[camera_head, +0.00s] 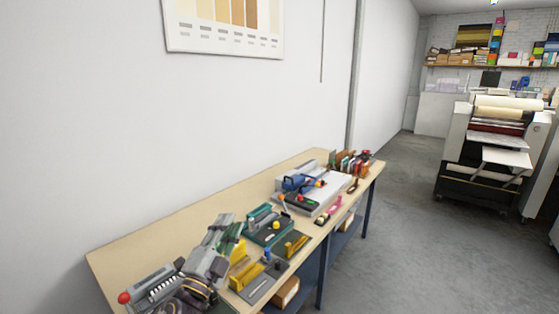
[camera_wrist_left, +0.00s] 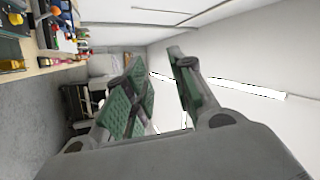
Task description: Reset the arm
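My left gripper (camera_head: 227,226), grey with green finger pads, is low in the head view, over the near part of the wooden workbench (camera_head: 140,243). In the left wrist view its fingers (camera_wrist_left: 160,68) stand apart with nothing between them, so it is open and empty. Beyond the fingers, that view shows wall and ceiling, turned sideways. My right gripper is in neither view.
A grey device with a red knob (camera_head: 124,297) is left of my left gripper. A green device (camera_head: 267,226), yellow-topped tools (camera_head: 247,276) and a grey machine with a blue part (camera_head: 298,183) crowd the bench. A large roller machine (camera_head: 492,150) stands across open floor (camera_head: 400,240).

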